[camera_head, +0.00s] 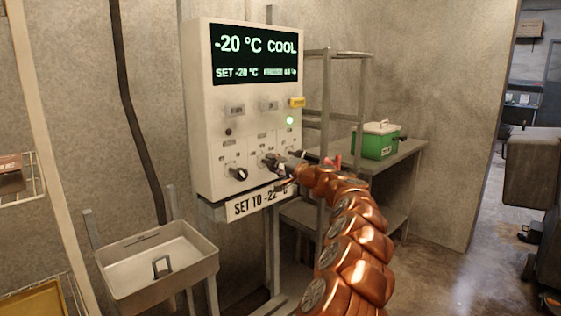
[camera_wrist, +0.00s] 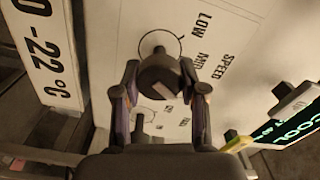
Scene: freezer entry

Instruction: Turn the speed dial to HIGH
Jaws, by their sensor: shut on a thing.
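The white control panel (camera_head: 200,110) stands upright on the wall, with a lit screen on top and a row of black dials low down. In the wrist view the speed dial (camera_wrist: 160,66) is a dark round knob beside printed words SPEED and LOW. Part of its scale is hidden behind the knob and my fingers. My gripper (camera_wrist: 165,84) has one finger on each side of this knob and is shut on it. In the head view my gripper (camera_head: 277,163) reaches the middle of the dial row and partly covers it. I cannot tell the dial's setting.
Another dial (camera_head: 236,173) sits left of my gripper. A sign (camera_head: 262,202) hangs below.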

